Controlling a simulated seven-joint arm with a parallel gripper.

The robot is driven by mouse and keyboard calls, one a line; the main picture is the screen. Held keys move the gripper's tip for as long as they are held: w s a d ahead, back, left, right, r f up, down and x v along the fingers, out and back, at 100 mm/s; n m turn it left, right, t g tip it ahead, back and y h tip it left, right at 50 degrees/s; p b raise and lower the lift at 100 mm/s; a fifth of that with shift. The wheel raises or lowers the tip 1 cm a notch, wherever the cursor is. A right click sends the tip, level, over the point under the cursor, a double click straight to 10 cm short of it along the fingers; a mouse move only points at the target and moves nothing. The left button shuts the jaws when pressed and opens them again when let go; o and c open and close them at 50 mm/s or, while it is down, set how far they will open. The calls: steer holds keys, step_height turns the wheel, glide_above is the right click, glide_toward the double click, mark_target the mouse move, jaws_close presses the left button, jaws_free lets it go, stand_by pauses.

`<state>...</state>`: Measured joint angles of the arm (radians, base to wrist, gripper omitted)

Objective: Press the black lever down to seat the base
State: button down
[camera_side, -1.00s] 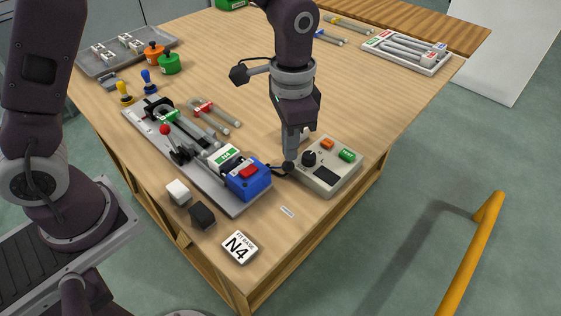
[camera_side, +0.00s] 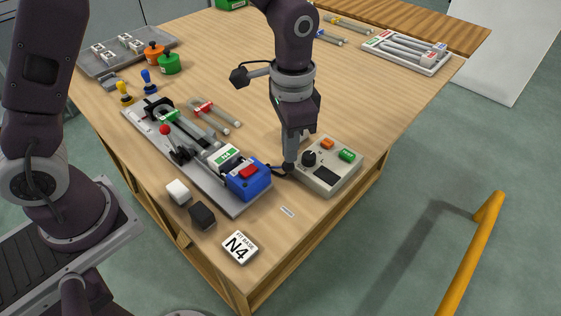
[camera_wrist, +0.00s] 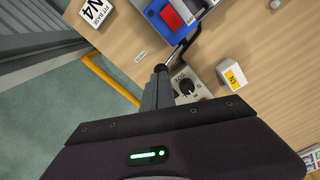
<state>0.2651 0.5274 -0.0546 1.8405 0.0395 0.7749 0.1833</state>
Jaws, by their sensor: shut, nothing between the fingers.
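The black lever (camera_side: 276,169) sticks out from the right side of the blue block (camera_side: 248,180) with a red top, at the front end of a grey fixture plate (camera_side: 205,188). The lever also shows in the wrist view (camera_wrist: 183,49), running from the blue block (camera_wrist: 172,18) to a round black knob at my fingertips. My gripper (camera_side: 289,163) is shut and empty, pointing down at the knob end. Its fingers (camera_wrist: 160,76) look to be at or on the knob; exact contact is hard to tell. A white and green labelled piece (camera_side: 224,157) sits behind the blue block.
A grey control box (camera_side: 326,168) with a dial and buttons stands close right of my gripper. A white box with a yellow label (camera_wrist: 232,76) stands near.

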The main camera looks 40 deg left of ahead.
steer(key=shift+f, duration=0.8)
steer(key=shift+d+f, duration=0.35)
steer(key=shift+f, duration=0.15)
steer(key=shift+d+f, duration=0.3)
steer(key=shift+f, duration=0.35)
